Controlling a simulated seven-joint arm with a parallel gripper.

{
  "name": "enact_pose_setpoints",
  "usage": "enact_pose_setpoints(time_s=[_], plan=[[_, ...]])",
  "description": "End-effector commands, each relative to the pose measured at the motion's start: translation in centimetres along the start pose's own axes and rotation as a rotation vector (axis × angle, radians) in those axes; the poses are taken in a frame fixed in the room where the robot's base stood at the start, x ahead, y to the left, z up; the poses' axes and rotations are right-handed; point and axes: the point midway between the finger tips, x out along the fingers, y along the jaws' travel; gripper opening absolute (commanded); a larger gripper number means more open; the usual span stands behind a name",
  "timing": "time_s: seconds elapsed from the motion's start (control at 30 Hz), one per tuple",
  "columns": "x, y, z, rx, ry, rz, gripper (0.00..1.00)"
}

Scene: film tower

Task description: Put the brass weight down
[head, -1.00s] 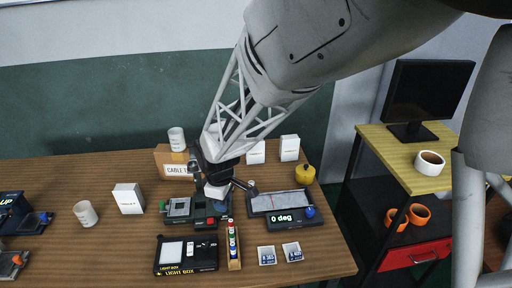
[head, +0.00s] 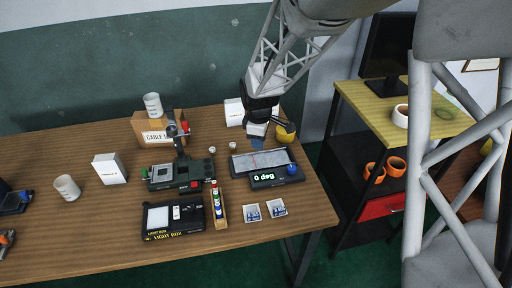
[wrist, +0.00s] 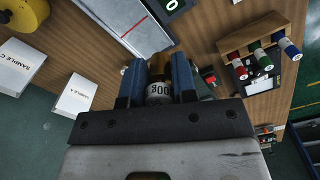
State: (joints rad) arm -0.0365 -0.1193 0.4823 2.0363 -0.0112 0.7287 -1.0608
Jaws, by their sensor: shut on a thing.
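My gripper (wrist: 160,78) has two blue fingers and is shut on the brass weight (wrist: 158,92). The weight shows a brownish-gold top and a pale band with a number, partly hidden between the fingers. In the head view my gripper (head: 257,132) is above the back right of the wooden table (head: 100,225), just behind the board with the "0 deg" display (head: 263,177). Whether the weight touches anything below cannot be told.
A yellow rounded object (head: 286,134) stands close right of my gripper. White sample boxes (wrist: 75,93) are nearby. A machine with an upright post (head: 180,173), a rack of coloured rolls (head: 219,205) and a light box (head: 172,217) stand to the left and front.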

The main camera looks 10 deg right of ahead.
Motion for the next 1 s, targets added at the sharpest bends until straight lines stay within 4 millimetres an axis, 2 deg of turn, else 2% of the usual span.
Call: enact_pose_setpoints(time_s=[0.23, 0.3, 0.5, 0.7, 0.83, 1.0], plan=[[0.0, 1.8, 2.6, 0.01, 0.0, 0.001, 0.0], [2.0, 1.6, 2.4, 0.007, -0.002, -0.004, 0.0], [6.3, 1.5, 2.4, 0.007, -0.002, -0.004, 0.0], [9.7, 1.5, 2.4, 0.007, -0.001, -0.002, 0.0], [10.7, 1.5, 2.4, 0.007, 0.0, 0.0, 0.0], [11.1, 1.5, 2.3, 0.007, 0.0, 0.001, 0.0]])
